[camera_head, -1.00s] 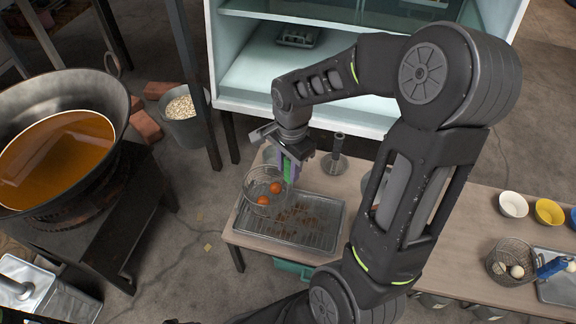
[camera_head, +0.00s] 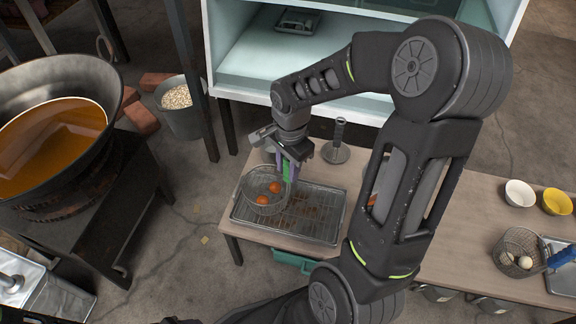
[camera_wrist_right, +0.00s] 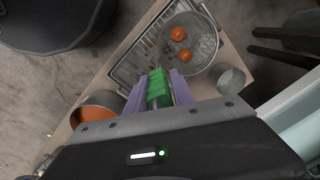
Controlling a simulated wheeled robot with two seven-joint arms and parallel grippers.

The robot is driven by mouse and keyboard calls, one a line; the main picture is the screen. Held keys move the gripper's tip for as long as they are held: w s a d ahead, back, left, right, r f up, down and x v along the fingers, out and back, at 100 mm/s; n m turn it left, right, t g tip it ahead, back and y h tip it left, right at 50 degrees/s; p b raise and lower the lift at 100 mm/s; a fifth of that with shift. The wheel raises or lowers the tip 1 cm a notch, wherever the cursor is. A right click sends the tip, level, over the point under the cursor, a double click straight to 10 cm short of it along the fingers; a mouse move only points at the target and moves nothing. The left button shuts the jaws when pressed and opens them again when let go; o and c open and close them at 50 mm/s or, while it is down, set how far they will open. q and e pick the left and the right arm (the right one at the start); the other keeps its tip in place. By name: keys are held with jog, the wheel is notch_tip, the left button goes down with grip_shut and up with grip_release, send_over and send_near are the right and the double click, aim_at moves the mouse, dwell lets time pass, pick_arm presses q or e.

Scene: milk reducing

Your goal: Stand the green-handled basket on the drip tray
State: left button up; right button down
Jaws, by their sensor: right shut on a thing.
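The green-handled basket (camera_head: 263,201) is a round wire basket with orange-brown balls in it. Its green handle (camera_wrist_right: 158,88) is between the fingers of my right gripper (camera_head: 290,167), which is shut on it. In the head view the basket is over the back left part of the drip tray (camera_head: 325,236). The tray is a metal pan with a wire rack and brown crumbs. In the right wrist view the basket (camera_wrist_right: 204,62) overlaps the tray's end (camera_wrist_right: 124,72). I cannot tell whether the basket touches the rack. My left gripper is not in view.
A wok of amber liquid (camera_head: 50,135) stands at left on a dark stand. A blue-handled basket (camera_head: 519,252) and bowls (camera_head: 519,193) are at right. A metal stand (camera_head: 338,145) is behind the tray. A white cabinet (camera_head: 300,65) stands beyond the table.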

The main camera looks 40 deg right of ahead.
jog(key=shift+f+b, duration=0.35)
jog(key=shift+f, duration=0.05)
dwell(0.4)
jog(key=c, duration=1)
grip_release()
jog(key=shift+r, duration=0.15)
notch_tip(320, 180, up, 8)
jog(key=shift+s+f+p, duration=0.15)
jog(key=shift+f+p, duration=0.05)
jog(key=shift+p, duration=1.05)
